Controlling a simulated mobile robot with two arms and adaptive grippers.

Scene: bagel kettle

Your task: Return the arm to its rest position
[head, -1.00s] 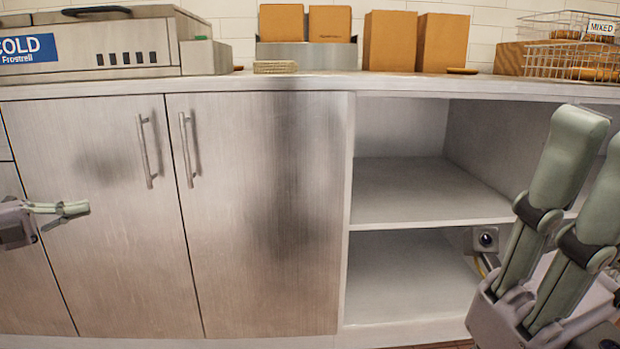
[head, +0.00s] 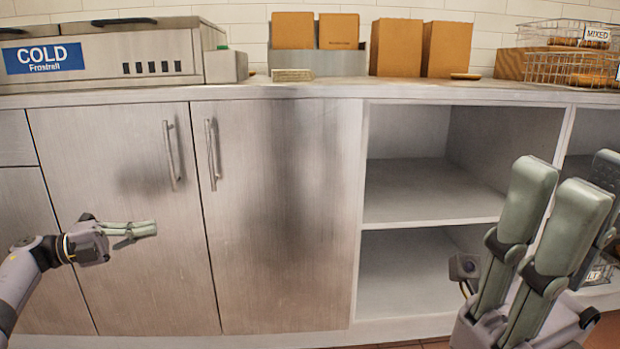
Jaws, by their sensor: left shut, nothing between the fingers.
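My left gripper (head: 150,229) is at the left in the head view, in front of the steel cupboard doors. Its fingers are together, point right and hold nothing. My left forearm comes up from the lower left corner. My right gripper (head: 572,190) is large and near the camera at the lower right, in front of the open shelves. Its green-grey fingers point upward and stand apart, with nothing seen between them.
The steel counter (head: 330,90) runs across the back. On it are a cold unit (head: 110,55), brown boxes (head: 397,47) and wire baskets (head: 570,68). Below are cupboard doors (head: 285,215) with bar handles and open shelves (head: 420,190). The two visible left-hand shelf bays look empty.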

